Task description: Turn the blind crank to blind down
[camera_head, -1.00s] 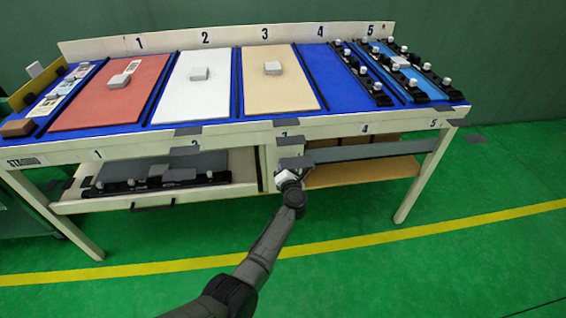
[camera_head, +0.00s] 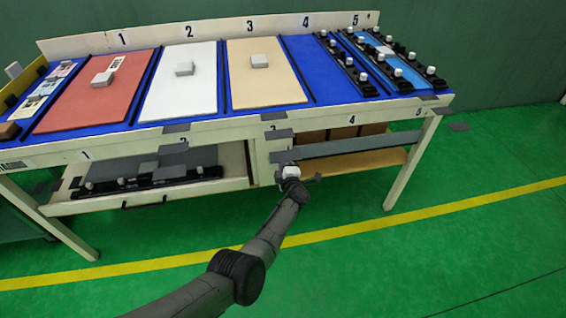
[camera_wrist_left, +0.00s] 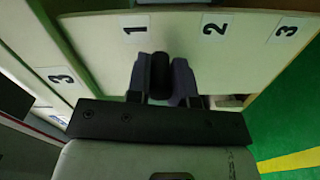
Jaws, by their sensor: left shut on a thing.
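My left gripper (camera_head: 290,170) is at the front of the bench, below the label 3 and by the left end of the blind. In the left wrist view, its fingers (camera_wrist_left: 162,82) are shut on a dark, rounded handle, the blind crank (camera_wrist_left: 160,68). The crank is too small and covered to make out in the head view. The blind (camera_head: 355,145) shows as a grey horizontal strip across the right-hand bay, with brown boxes (camera_head: 343,133) visible above it and an open gap below. My right gripper is not in view.
The bench top (camera_head: 325,75) carries coloured panels and black clip strips. An open drawer (camera_head: 155,203) with clips sits left of the gripper. A bench leg (camera_head: 411,165) stands at the right. The green floor in front is clear.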

